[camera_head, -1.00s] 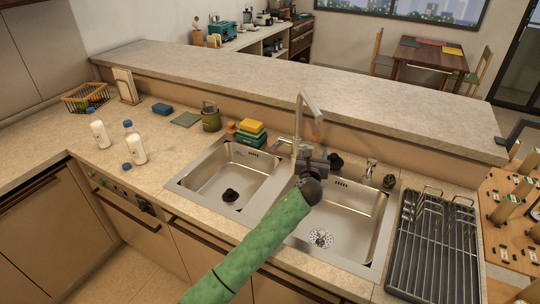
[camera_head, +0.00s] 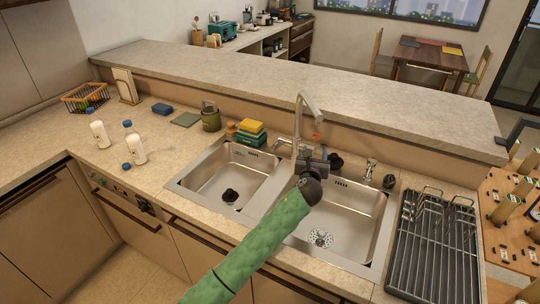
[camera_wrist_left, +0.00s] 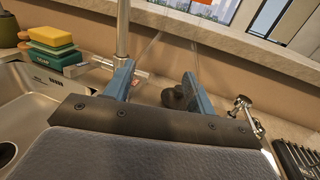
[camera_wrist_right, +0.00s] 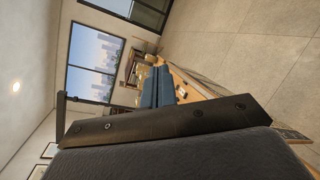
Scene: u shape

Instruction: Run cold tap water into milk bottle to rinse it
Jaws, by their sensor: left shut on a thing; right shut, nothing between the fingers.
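My left gripper (camera_head: 313,158) is over the back of the right sink basin (camera_head: 345,212), beside the tap (camera_head: 299,120). In the left wrist view its blue fingers (camera_wrist_left: 158,90) are apart, shut on a clear, see-through thing (camera_wrist_left: 172,48). Only its faint edges show; it may be a glass milk bottle, but I cannot be sure. I cannot tell whether water runs.
The left basin (camera_head: 225,180) holds only a dark drain plug. Sponges (camera_head: 250,128) and a green canister (camera_head: 210,118) stand behind it. A dish rack (camera_head: 433,250) stands right of the sink. A raised ledge (camera_head: 250,75) runs behind. The left counter has free room.

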